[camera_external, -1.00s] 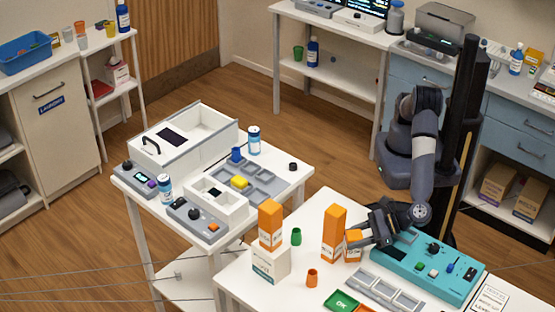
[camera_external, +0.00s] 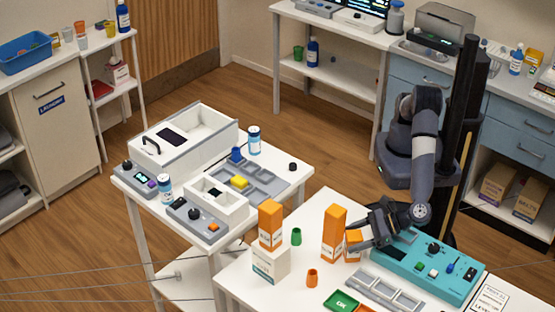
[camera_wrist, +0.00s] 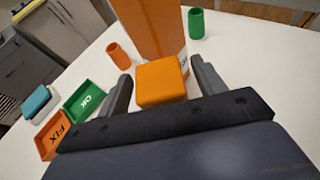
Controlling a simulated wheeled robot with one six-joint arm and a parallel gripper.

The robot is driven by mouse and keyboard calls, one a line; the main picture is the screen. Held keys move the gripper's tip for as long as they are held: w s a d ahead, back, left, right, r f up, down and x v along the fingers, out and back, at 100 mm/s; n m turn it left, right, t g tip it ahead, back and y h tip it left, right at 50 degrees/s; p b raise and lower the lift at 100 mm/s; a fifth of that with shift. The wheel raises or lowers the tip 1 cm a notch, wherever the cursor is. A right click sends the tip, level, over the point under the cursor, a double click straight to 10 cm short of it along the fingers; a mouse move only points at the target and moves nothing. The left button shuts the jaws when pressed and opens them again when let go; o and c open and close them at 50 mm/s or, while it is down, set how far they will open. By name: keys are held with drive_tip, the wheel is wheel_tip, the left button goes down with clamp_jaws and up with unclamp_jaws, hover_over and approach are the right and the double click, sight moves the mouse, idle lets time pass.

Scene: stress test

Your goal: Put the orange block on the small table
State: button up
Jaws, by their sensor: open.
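The orange block (camera_external: 353,236) is a small cube standing on the white front table (camera_external: 244,285), just right of a tall orange box (camera_external: 334,233). In the wrist view the orange block (camera_wrist: 160,82) sits between the two grey fingers. My gripper (camera_external: 358,238) is open around it, and it also shows in the wrist view (camera_wrist: 160,75). A small gap shows between the block and each finger. In the external view a finger covers part of the block. A smaller white table (camera_external: 295,181) with equipment on it stands to the left.
The tall orange box (camera_wrist: 150,25) is close behind the block. Another orange box stands on a white carton (camera_external: 269,264). A green cup (camera_external: 296,237) and an orange cup (camera_external: 312,278) are near. A teal panel (camera_external: 400,258) lies right of my gripper. The smaller table's top is crowded.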

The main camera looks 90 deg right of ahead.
drive_tip(key=shift+o, duration=0.4)
drive_tip(key=b+v, duration=0.2)
drive_tip(key=v, duration=1)
drive_tip(key=shift+r, duration=0.1)
drive_tip(key=shift+w+d+f+b, duration=0.15)
drive_tip(key=shift+w+f+b, duration=0.1)
drive_tip(key=shift+b, duration=0.6)
drive_tip(key=shift+w+d+b, duration=0.15)
drive_tip(key=shift+w+b, duration=0.05)
drive_tip(key=shift+b, duration=0.2)
drive_tip(key=shift+w+r, duration=0.1)
drive_tip(key=shift+w, duration=0.15)
drive_tip(key=p+x, duration=0.1)
drive_tip(key=x, duration=0.3)
drive_tip(key=shift+w, duration=0.35)
drive_tip(key=x, duration=0.2)
drive_tip(key=p+x, duration=0.1)
drive_tip(key=x, duration=0.2)
drive_tip(key=shift+w+a+f, duration=0.25)
drive_tip(key=shift+w+a, duration=0.05)
